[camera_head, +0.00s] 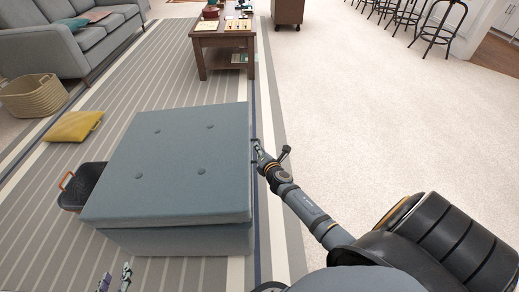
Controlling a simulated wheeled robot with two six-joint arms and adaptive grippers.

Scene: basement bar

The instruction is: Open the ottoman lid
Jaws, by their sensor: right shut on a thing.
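The blue-grey ottoman stands on the striped rug, its base (185,241) below a tufted lid (175,160) with several buttons. The lid lies over the base; I see no clear gap between them. My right gripper (256,148) is at the lid's right edge, shut on that edge; its fingertips are small and partly hidden against the ottoman's side. My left gripper (115,277) shows at the bottom left, in front of the ottoman, with two fingers apart and nothing between them. The ottoman's inside is hidden.
A dark basket (82,184) stands against the ottoman's left side. A yellow cushion (73,126), a woven basket (33,96) and a grey sofa (75,40) are further left. A wooden table (222,45) stands behind. Open carpet (370,130) lies to the right.

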